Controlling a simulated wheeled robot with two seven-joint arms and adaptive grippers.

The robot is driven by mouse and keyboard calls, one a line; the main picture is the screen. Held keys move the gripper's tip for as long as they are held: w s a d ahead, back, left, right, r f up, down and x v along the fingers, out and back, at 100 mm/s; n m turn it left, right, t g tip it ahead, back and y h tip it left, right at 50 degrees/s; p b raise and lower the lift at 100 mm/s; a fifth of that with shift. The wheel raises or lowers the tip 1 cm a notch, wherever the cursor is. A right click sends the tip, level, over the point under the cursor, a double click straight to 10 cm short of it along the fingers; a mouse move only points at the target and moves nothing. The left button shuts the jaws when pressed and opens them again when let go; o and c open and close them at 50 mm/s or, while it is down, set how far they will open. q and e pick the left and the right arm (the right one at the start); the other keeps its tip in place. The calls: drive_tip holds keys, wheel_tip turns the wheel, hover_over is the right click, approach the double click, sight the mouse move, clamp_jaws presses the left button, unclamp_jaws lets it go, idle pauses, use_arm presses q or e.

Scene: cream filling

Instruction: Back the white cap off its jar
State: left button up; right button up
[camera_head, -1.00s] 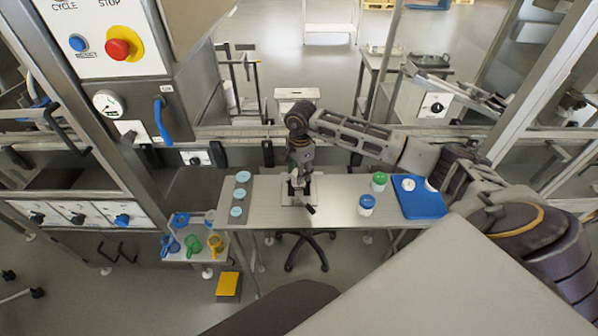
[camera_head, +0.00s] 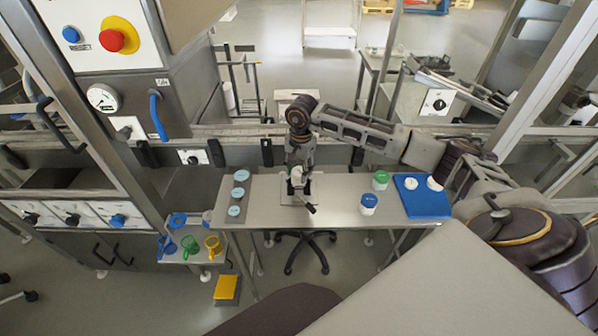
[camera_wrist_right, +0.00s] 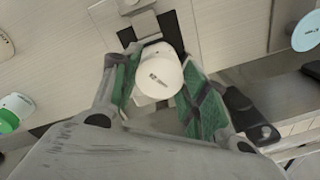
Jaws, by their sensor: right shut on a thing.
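The white cap (camera_wrist_right: 158,75) shows from above in the right wrist view, between the green-padded fingers of my right gripper (camera_wrist_right: 160,88). The gripper is shut on the cap. The jar under it is mostly hidden, so I cannot tell whether cap and jar touch. In the head view my right gripper (camera_head: 296,184) points down over a small clamp (camera_head: 309,208) with a dark handle at the middle of the steel table (camera_head: 335,190). My left gripper is not in view.
Right of the clamp stand a blue-lidded jar (camera_head: 368,204) and a green-lidded jar (camera_head: 381,179). A blue tray (camera_head: 424,205) holds white round pieces. Light-blue discs (camera_head: 238,193) lie on a grey strip at the left. Coloured cups (camera_head: 190,246) stand on a side shelf.

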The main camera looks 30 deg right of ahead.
sight(298, 172)
drive_tip(key=shift+a+f+n, duration=0.1)
drive_tip(key=shift+n, duration=0.4)
drive_tip(key=shift+r+p, duration=0.35)
drive_tip(key=shift+r, duration=1.25)
